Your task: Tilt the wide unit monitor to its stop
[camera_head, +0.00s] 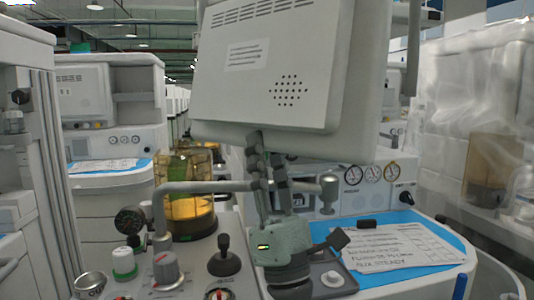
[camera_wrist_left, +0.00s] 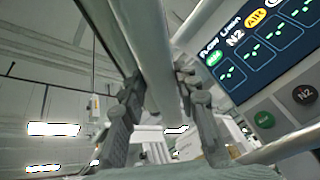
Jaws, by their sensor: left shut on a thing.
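The wide unit monitor (camera_head: 270,70) fills the upper middle of the head view. I see its pale grey back, with a label and a speaker grid, leaning at an angle. My left gripper (camera_head: 267,152) points upward at the monitor's lower edge. In the left wrist view, the gripper's fingers (camera_wrist_left: 158,84) are on either side of a round grey bar (camera_wrist_left: 148,35) along the monitor, and the gripper is shut on it. The lit screen (camera_wrist_left: 262,45) shows at the right of that view. The grip's contact is partly hidden in the head view. My right gripper is not in view.
Below the monitor are a grey pipe (camera_head: 205,187), an amber canister (camera_head: 188,207), a black-knobbed lever (camera_head: 224,255) and round gauges (camera_head: 372,174). A written sheet (camera_head: 395,246) lies on a blue mat at right. Another cart (camera_head: 108,120) stands at left.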

